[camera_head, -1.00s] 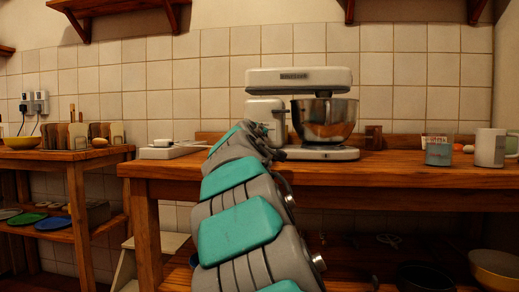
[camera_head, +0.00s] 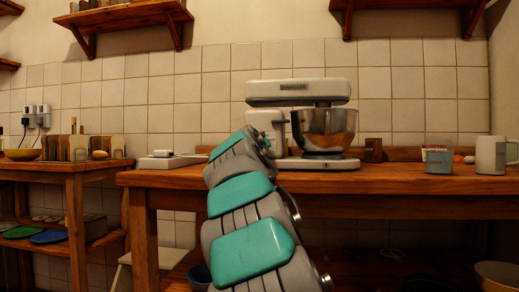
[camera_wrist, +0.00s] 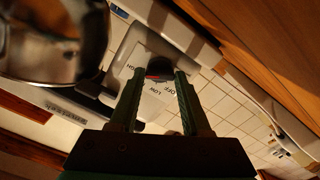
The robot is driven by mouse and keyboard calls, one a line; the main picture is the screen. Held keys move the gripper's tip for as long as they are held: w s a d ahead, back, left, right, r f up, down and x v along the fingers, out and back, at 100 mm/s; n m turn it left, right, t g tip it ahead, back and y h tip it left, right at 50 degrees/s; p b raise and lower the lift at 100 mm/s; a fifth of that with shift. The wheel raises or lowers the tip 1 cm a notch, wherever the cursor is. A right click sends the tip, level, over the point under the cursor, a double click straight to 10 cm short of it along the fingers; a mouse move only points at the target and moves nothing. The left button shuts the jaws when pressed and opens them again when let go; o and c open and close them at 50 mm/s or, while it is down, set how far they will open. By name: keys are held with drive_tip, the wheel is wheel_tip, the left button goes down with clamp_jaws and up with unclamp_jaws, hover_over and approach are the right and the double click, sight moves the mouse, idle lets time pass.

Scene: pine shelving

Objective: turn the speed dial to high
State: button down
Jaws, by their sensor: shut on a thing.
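The white stand mixer (camera_head: 300,91) stands on the wooden counter with its steel bowl (camera_head: 325,127) at the right of its column. The speed dial (camera_wrist: 153,73) is a dark knob with a red mark, on a pale plate lettered HIGH, LOW and OFF, in the wrist view. HIGH is at the plate's left, LOW and OFF are nearer my gripper. My gripper (camera_wrist: 158,74) is shut on the dial, one finger on each side. The fingers hide part of it, and I cannot tell exactly which label the mark meets. In the head view my arm hides the dial.
The bowl (camera_wrist: 55,45) fills the upper left of the wrist view. On the counter (camera_head: 400,175), a glass cup (camera_head: 438,158) and a white mug (camera_head: 491,155) stand at the right, and a white kitchen scale (camera_head: 170,161) lies at the left. A side table (camera_head: 70,167) stands further left.

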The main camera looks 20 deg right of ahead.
drive_tip(key=shift+c, duration=1.8)
unclamp_jaws()
drive_tip(key=shift+p+v, duration=0.35)
drive_tip(key=shift+v, duration=3.55)
